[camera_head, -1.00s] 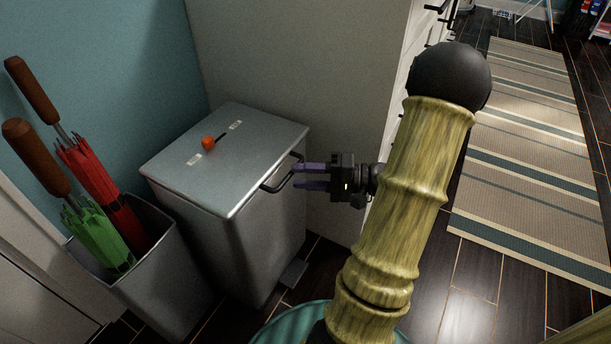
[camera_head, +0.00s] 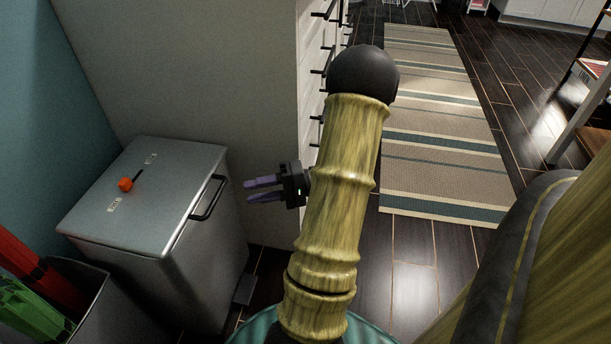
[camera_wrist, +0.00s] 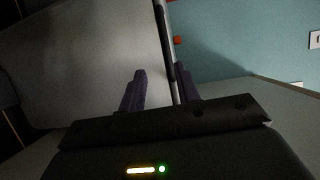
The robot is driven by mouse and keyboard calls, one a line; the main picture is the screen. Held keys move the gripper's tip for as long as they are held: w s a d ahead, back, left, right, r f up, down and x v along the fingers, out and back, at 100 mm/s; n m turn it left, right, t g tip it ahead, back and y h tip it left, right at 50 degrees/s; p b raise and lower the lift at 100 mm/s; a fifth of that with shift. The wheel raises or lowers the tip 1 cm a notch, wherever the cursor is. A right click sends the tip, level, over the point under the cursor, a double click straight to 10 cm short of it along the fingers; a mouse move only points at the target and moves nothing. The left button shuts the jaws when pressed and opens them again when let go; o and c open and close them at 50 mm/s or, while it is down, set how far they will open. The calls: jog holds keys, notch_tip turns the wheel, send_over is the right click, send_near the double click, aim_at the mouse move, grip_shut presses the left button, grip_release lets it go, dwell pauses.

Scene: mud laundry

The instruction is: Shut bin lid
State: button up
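The grey metal bin (camera_head: 200,270) stands at the left in the head view. In the wrist view, my gripper (camera_wrist: 160,70) faces the bin's grey front (camera_wrist: 85,65), with the dark handle (camera_wrist: 168,45) ahead between the finger lines. The orange knob (camera_wrist: 178,40) shows beyond.
An umbrella stand (camera_head: 95,310) with a red umbrella (camera_head: 35,270) and a green one (camera_head: 30,312) stands at the lower left. A white drawer cabinet (camera_head: 310,90) is behind my arm. A striped rug (camera_head: 440,130) lies on the dark floor at right.

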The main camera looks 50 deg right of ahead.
jog(key=p+v, duration=0.4)
jog(key=v, duration=0.7)
jog(key=shift+d, duration=0.15)
jog(key=shift+s, duration=0.1)
jog(key=w+a+r+n+g+h+p, duration=0.35)
jog(key=a+r+p, duration=0.2)
jog(key=a, duration=0.45)
jog(key=w+a+r+n+g+h+p, duration=0.2)
jog(key=a+r+h+p, duration=0.35)
jog(key=a, duration=0.35)
jog(key=w+a+r+n+g+h+p, duration=0.25)
jog(key=a+r+h+p, duration=0.2)
jog(key=a+r, duration=0.4)
notch_tip(320, 180, up, 36)
jog(key=a+g+p, duration=0.1)
jog(key=p, duration=3.6)
jog(key=shift+s+f+n, duration=0.25)
jog(key=shift+s+n, duration=0.05)
